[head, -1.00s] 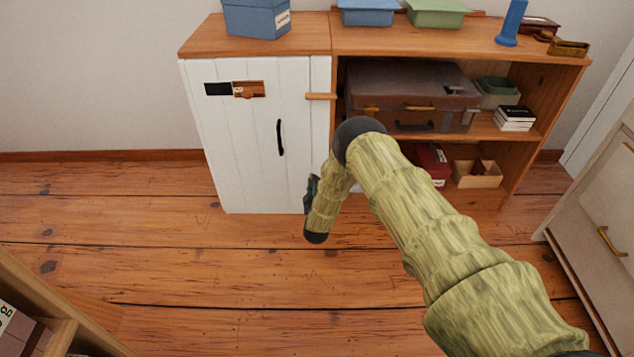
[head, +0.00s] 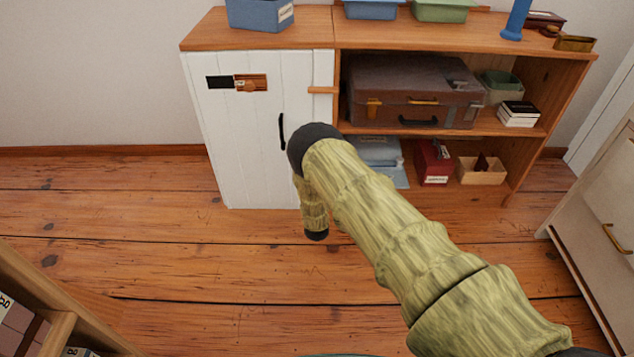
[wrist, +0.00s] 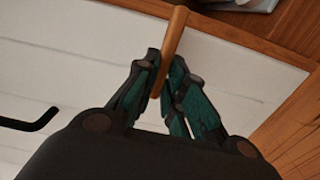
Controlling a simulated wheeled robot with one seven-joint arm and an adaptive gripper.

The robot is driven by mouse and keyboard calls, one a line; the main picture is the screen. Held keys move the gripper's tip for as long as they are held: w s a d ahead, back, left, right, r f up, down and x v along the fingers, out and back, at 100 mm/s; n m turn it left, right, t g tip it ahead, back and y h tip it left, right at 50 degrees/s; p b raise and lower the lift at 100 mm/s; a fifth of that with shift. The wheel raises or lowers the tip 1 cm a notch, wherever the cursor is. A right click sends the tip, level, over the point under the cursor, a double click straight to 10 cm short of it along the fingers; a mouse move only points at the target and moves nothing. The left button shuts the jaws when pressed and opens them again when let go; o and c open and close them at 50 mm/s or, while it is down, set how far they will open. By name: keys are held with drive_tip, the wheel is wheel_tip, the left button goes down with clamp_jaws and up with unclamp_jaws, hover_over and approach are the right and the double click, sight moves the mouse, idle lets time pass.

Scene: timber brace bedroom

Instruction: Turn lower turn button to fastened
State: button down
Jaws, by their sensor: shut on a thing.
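The lower turn button (wrist: 171,50) is a slim wooden bar in the wrist view. It reaches from the white door (wrist: 80,60) across the door edge, with its upper end over the wooden cabinet strip (wrist: 240,38). My gripper (wrist: 161,78) has its dark and teal fingers on both sides of the bar's lower end and is shut on it. In the head view my arm hides the gripper and the lower button. The upper turn button (head: 322,90) lies level across the right edge of the white door.
A black door handle (head: 282,132) stands left of my arm. A sliding latch (head: 250,83) is high on the door. The open shelves to the right hold a brown suitcase (head: 415,92) and a red box (head: 433,163). Clear wooden floor (head: 150,255) lies in front.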

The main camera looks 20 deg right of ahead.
idle(0.4)
drive_tip(key=c, duration=1.5)
unclamp_jaws()
drive_tip(key=v, duration=1.2)
